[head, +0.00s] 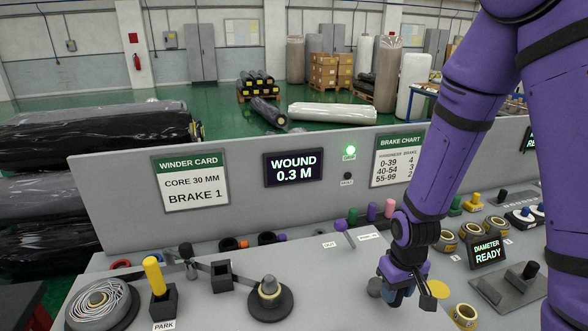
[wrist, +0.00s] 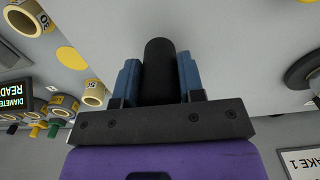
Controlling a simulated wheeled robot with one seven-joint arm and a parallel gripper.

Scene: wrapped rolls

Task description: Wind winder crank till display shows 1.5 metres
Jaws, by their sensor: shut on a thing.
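My gripper (head: 398,297) is low over the right half of the grey console. In the wrist view its blue fingers (wrist: 158,82) are shut on a black upright cylinder, which looks like the winder crank handle (wrist: 160,65). The crank's arm and hub cannot be made out under my gripper. The winder display (head: 293,168) reads WOUND 0.3 M. A winder card (head: 190,182) beside it reads CORE 30 MM, BRAKE 1. A green lamp (head: 349,150) is lit right of the display. A grey cone on a black disc (head: 284,308) stands left of my gripper.
A yellow lever (head: 153,275) marked PARK and a wire-wound reel (head: 102,304) are at the left. Right of my gripper are a yellow disc (head: 439,289), yellow-banded rings (head: 464,316) and a DIAMETER READY display (head: 487,252). Pegs (head: 372,212) stand behind my gripper.

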